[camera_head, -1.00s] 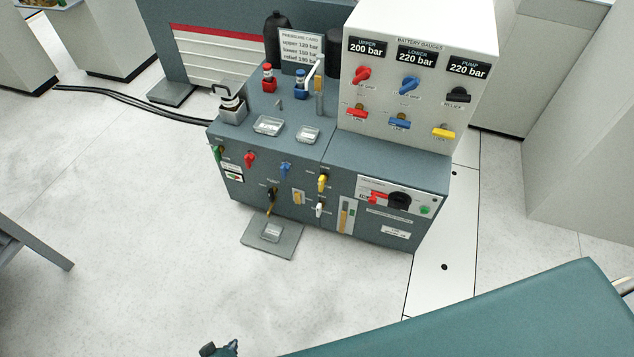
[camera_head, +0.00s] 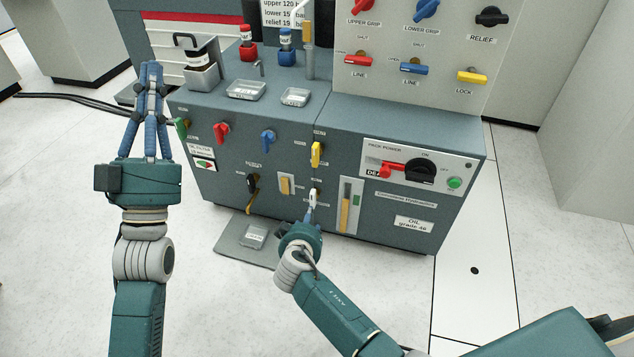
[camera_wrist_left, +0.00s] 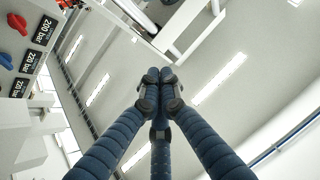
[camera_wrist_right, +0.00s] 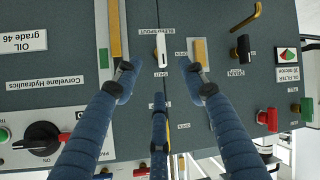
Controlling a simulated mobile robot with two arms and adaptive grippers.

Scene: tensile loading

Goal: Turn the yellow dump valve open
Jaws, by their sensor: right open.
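A yellow valve handle (camera_head: 317,154) stands upright on the front of the grey-blue cabinet; its label is too small to read. My right gripper (camera_head: 312,206) is low at the cabinet front, below the yellow handle, beside a white handle (camera_head: 312,199). In the right wrist view the fingers (camera_wrist_right: 161,78) are spread and empty, with the white handle (camera_wrist_right: 160,48) marked "bleed spout" just beyond the tips. The yellow handle does not show clearly there. My left gripper (camera_head: 152,72) points up left of the cabinet, its fingertips together and empty; they also meet in the left wrist view (camera_wrist_left: 158,75).
Green (camera_head: 181,127), red (camera_head: 221,132) and blue (camera_head: 267,140) handles line the cabinet front. A red-and-black power switch (camera_head: 405,170) is right. The upper panel has several levers, including a yellow "lock" lever (camera_head: 471,76). A grey floor plate (camera_head: 235,236) lies below.

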